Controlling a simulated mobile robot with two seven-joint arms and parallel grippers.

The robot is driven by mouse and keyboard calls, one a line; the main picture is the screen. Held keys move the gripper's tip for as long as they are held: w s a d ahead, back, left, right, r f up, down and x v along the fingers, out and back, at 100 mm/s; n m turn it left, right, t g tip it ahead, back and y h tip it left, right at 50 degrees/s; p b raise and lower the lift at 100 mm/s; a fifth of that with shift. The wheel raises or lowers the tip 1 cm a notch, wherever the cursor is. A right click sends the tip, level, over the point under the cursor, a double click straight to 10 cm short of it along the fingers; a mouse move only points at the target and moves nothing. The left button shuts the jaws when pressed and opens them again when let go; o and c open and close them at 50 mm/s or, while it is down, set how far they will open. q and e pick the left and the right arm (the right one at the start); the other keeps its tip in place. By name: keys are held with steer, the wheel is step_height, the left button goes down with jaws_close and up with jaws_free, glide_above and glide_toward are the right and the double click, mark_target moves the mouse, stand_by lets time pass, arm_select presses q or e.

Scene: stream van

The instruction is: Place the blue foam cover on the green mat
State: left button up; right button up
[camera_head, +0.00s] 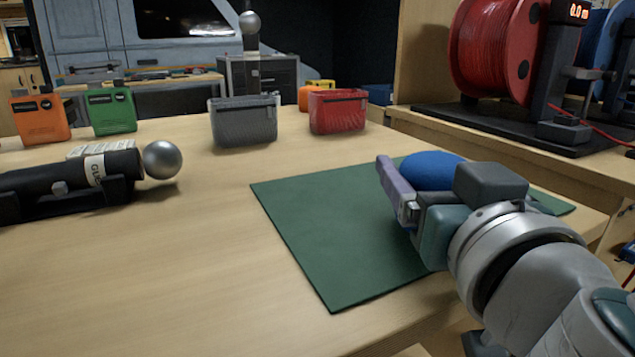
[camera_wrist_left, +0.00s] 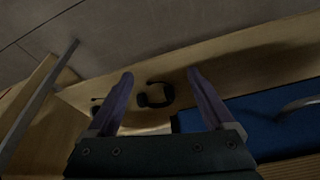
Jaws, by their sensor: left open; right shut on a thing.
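The blue foam cover (camera_head: 430,168) is a rounded blue shape at my right gripper (camera_head: 400,190), over the far right part of the green mat (camera_head: 320,240). My right gripper is shut on the cover, and its fingers and wrist hide part of it. I cannot tell whether the cover touches the mat. The green mat lies flat on the wooden table, partly hidden by my right arm. My left gripper (camera_wrist_left: 160,95) is open and empty in the left wrist view, and it is not in the head view.
A black cylinder (camera_head: 70,175) lies in a stand at the left, with a silver ball (camera_head: 162,160) at its end. Grey (camera_head: 244,120) and red (camera_head: 338,110) pouches stand at the back. Orange (camera_head: 40,117) and green (camera_head: 110,112) boxes stand far left. A red cable reel (camera_head: 490,50) stands at the back right.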

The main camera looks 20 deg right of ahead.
steer(key=shift+f, duration=0.25)
steer(key=shift+f, duration=0.15)
steer(key=o, duration=1.4)
steer(key=shift+r, duration=0.2)
steer(key=b+v, duration=0.1)
steer(key=v, duration=1.1)
steer(key=shift+b, duration=0.3)
steer(key=shift+r, duration=0.1)
